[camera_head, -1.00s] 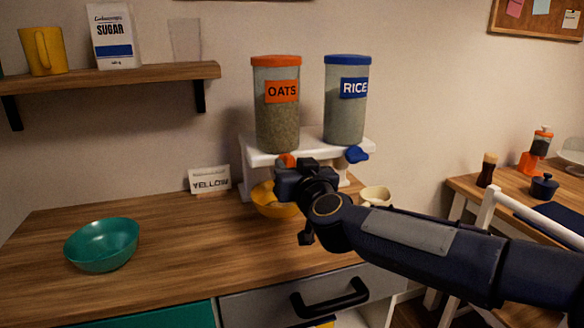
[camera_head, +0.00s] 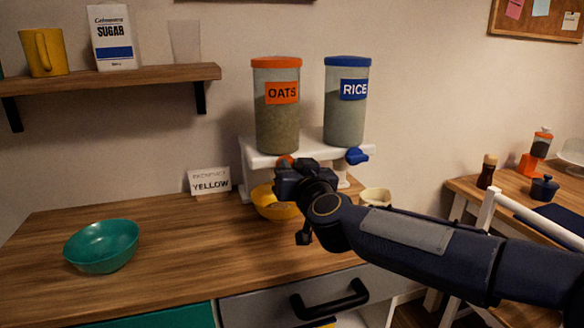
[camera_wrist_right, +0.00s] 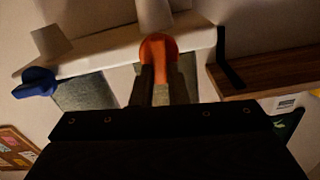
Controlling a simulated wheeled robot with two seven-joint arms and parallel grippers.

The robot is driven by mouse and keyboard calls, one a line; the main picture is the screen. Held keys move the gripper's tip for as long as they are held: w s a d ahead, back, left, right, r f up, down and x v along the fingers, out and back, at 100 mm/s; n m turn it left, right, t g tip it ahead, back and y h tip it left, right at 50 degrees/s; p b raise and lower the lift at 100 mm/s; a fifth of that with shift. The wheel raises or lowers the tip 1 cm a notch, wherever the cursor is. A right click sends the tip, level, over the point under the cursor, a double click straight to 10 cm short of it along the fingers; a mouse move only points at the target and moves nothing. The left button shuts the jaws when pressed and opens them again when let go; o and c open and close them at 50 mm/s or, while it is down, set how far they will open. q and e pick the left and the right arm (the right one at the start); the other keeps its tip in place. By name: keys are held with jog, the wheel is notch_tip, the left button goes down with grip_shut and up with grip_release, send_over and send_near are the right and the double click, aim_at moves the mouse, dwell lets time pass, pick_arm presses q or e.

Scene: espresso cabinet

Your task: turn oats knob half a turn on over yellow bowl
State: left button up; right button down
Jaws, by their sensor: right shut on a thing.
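The oats dispenser (camera_head: 278,128) is a clear canister with an orange lid and an OATS label, standing on a white stand. Its orange knob (camera_head: 285,159) is mostly hidden behind my right gripper (camera_head: 287,171) in the head view. In the right wrist view, the fingers of the right gripper (camera_wrist_right: 160,86) are shut on the orange knob (camera_wrist_right: 158,45). The yellow bowl (camera_head: 264,205) sits on the counter below the oats outlet, partly hidden by the gripper. I cannot clearly tell what is in it. My left gripper is not in view.
The rice dispenser (camera_head: 345,118) with its blue knob (camera_head: 356,156) stands to the right. A YELLOW card (camera_head: 210,182) stands left of the stand. A teal bowl (camera_head: 102,246) is at the left. A cream bowl (camera_head: 376,196) is partly behind my arm. The counter's middle is clear.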

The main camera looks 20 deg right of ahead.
jog(key=shift+d+f+m+b, duration=0.25)
jog(key=shift+m+b, duration=0.45)
jog(key=shift+m, duration=2)
jog(key=shift+d+f+m+b, duration=0.15)
jog(key=shift+m+b, duration=0.55)
jog(key=shift+m, duration=2)
jog(key=shift+d+f+m+b, duration=0.25)
jog(key=shift+m+b, duration=0.45)
jog(key=shift+m, duration=2)
jog(key=shift+a+f, duration=0.1)
jog(key=c, duration=1.4)
grip_release()
jog(key=shift+c, duration=0.2)
